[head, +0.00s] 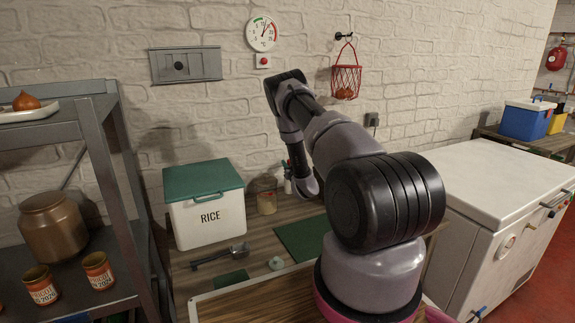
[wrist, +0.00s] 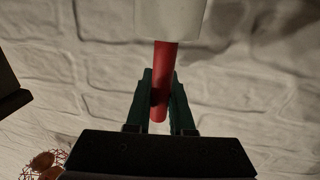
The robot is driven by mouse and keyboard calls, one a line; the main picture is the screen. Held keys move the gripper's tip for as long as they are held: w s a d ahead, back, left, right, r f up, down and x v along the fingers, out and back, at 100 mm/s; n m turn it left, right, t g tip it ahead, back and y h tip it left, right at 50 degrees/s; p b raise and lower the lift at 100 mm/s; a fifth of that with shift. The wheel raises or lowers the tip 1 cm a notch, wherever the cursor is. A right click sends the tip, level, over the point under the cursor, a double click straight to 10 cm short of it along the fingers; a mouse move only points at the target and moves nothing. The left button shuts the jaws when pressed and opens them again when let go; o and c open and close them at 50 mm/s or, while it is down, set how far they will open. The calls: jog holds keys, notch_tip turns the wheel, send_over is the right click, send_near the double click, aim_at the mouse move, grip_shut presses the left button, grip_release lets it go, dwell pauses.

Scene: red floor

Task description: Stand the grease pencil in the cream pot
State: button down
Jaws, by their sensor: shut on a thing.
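My gripper (wrist: 160,88) is shut on a red stick, the grease pencil (wrist: 161,85), which lies between its two dark green fingers in the wrist view. The pencil's far end meets the edge of a pale, whitish thing (wrist: 170,18), which looks like the cream pot. That end is hidden there, and I cannot tell whether it is inside or behind the edge.
A white RICE bin (head: 208,222) with a green lid and a glass jar (head: 265,198) stand at the back of the wooden table. A dark metal tool (head: 220,257) lies in front. A red wire basket (head: 346,82) hangs on the brick wall. A white chest freezer (head: 490,200) stands right.

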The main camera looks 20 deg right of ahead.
jog(key=c, duration=0.8)
grip_release()
jog(key=shift+f, duration=0.1)
